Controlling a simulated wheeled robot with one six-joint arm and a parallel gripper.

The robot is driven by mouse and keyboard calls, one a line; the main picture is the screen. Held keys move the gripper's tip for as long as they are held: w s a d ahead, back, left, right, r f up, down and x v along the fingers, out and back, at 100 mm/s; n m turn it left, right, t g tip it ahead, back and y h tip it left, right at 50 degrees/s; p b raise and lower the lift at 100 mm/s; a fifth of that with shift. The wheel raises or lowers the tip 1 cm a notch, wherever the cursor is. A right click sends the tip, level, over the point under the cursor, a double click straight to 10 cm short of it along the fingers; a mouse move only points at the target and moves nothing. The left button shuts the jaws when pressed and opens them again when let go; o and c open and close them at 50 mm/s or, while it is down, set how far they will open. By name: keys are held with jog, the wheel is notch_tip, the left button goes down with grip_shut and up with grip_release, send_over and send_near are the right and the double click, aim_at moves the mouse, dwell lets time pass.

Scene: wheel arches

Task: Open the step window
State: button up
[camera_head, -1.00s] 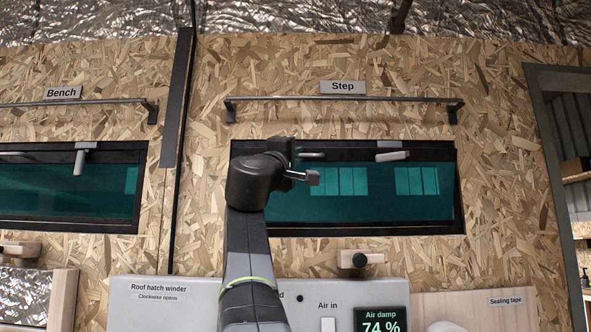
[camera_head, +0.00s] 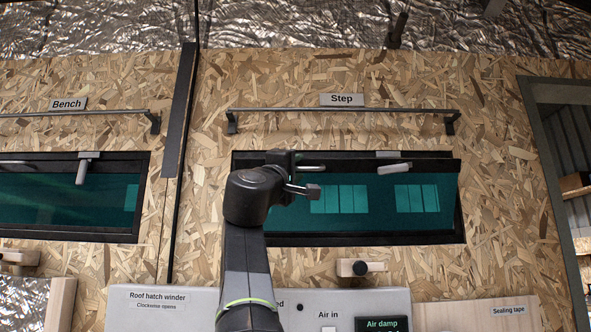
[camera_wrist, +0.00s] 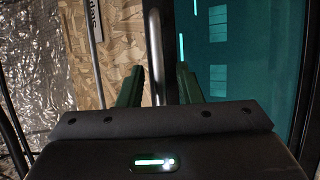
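The step window (camera_head: 380,225) is a wide teal pane in a black frame under the "Step" sign (camera_head: 342,99). Its sash top leans slightly out of the frame. A grey handle (camera_head: 395,168) shows at its upper right. A second grey handle bar (camera_head: 312,168) shows at its upper left, partly behind my arm. Any contact cannot be made out.
A metal rail (camera_head: 340,111) runs above the window. A wooden block with a black knob (camera_head: 361,268) sits below it. The bench window (camera_head: 60,200) is at left, and a control panel (camera_head: 160,315) is below. A doorway (camera_head: 565,150) opens at right.

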jog(key=b+v, duration=0.5)
jog(key=v, duration=0.8)
jog(key=shift+s+a+f+b, duration=0.15)
jog(key=shift+s+f+b, duration=0.05)
jog(key=shift+s+b, duration=0.1)
jog(key=shift+r, duration=0.1)
jog(key=p+x, duration=0.6)
jog(key=x, duration=0.8)
jog(key=shift+w, duration=0.1)
